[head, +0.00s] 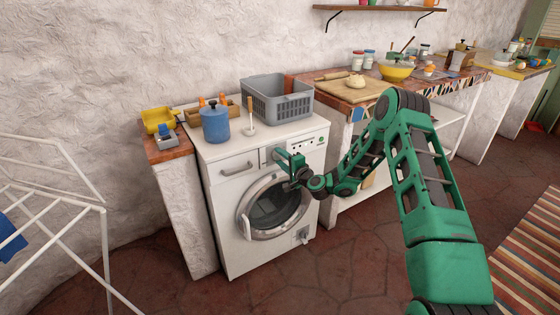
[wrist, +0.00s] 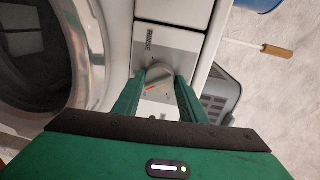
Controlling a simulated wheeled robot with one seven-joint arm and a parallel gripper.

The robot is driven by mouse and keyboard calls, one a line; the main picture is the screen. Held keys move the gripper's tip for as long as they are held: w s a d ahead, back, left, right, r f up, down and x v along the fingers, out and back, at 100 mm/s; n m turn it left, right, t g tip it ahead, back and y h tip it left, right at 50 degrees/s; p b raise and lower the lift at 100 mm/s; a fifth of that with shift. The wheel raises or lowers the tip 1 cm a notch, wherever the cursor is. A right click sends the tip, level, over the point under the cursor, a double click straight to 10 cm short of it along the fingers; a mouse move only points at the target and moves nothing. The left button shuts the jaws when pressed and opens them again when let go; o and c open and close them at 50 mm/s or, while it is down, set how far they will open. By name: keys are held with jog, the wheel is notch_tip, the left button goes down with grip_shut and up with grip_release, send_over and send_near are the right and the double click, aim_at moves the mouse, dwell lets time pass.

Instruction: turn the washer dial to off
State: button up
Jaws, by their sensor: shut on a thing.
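The white washer (head: 225,212) stands against the wall, with its round door (head: 246,226) on the front. The dial (wrist: 158,76) is a round grey knob on the washer's control panel (wrist: 172,40), and a red mark shows beside it. My gripper (wrist: 157,84) is at the panel, with one green finger on each side of the dial, shut on it. In the head view my gripper (head: 284,158) reaches the upper front of the washer and hides the dial. I cannot read the dial's setting.
On the washer top are a blue canister (head: 215,124), a grey basket (head: 262,103) and a wooden-handled tool (head: 249,116). A white drying rack (head: 104,235) stands at left. A counter with a yellow bowl (head: 396,71) is at right. The floor before the washer is clear.

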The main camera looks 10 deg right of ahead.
jog(key=n, duration=0.4)
jog(key=shift+s+a+f, duration=0.15)
jog(key=shift+f, duration=0.1)
jog(key=n, duration=0.3)
jog(key=shift+f+n+h, duration=0.1)
jog(key=shift+n+h, duration=0.3)
jog(key=n, duration=0.3)
jog(key=shift+f+t, duration=0.1)
jog(key=shift+t, duration=0.3)
jog(key=n, duration=0.3)
jog(key=shift+n, duration=0.4)
jog(key=n, duration=0.3)
jog(key=shift+n+t, duration=0.4)
jog(key=n, duration=0.3)
jog(key=shift+n, duration=0.3)
jog(key=n, duration=0.6)
jog(key=shift+d+f+y, duration=0.1)
jog(key=shift+d+y, duration=0.2)
jog(key=shift+n, duration=0.3)
